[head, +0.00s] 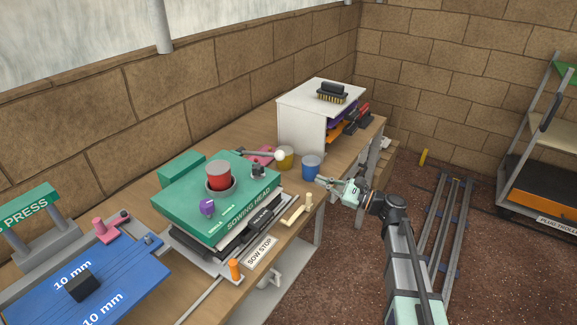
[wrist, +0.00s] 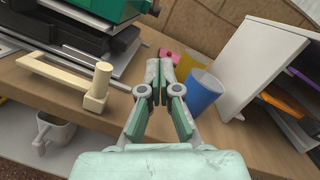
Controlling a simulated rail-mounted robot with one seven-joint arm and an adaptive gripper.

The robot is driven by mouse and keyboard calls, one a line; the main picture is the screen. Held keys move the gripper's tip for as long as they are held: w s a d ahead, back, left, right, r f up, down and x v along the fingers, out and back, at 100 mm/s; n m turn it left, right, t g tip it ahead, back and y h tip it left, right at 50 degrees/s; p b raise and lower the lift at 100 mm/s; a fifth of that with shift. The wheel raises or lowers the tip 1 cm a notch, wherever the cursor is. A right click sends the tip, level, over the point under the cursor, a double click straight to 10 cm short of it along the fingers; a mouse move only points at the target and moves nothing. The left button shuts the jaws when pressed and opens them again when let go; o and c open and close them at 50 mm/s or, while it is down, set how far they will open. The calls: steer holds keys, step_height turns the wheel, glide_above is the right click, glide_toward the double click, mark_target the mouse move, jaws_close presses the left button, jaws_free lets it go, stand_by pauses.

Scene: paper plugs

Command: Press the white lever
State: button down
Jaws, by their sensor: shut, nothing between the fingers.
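A cream-white lever (head: 294,215) with an upright round peg at its end sits at the table's front edge, beside the "SOW STOP" label (head: 262,252). It shows at the left in the wrist view (wrist: 62,77), its peg standing left of my fingers.
A blue cup (head: 311,168) stands close beyond my fingertips, with a yellow cup (head: 285,158) behind it. The green sowing head (head: 235,195) with a red plug lies left. A white shelf unit (head: 302,125) stands at the back. A white mug (wrist: 52,134) is below the table top.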

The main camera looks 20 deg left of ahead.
steer(key=shift+a, duration=0.1)
steer(key=a, duration=0.3)
steer(key=w+a+p, duration=0.1)
steer(key=a, duration=0.2)
steer(key=a+r, duration=0.1)
steer(key=a, duration=0.3)
steer(key=shift+w+r, duration=0.1)
steer(key=shift+w, duration=0.3)
steer(key=shift+s+a+r+p, duration=0.15)
steer(key=shift+s+r+p, duration=0.25)
steer(key=shift+r, duration=0.45)
steer(key=shift+s+a+r+p, duration=0.1)
steer(key=shift+s+r+p, duration=0.1)
steer(key=shift+s+r, duration=0.45)
steer(key=shift+w+r, duration=0.15)
steer(key=shift+r, duration=0.05)
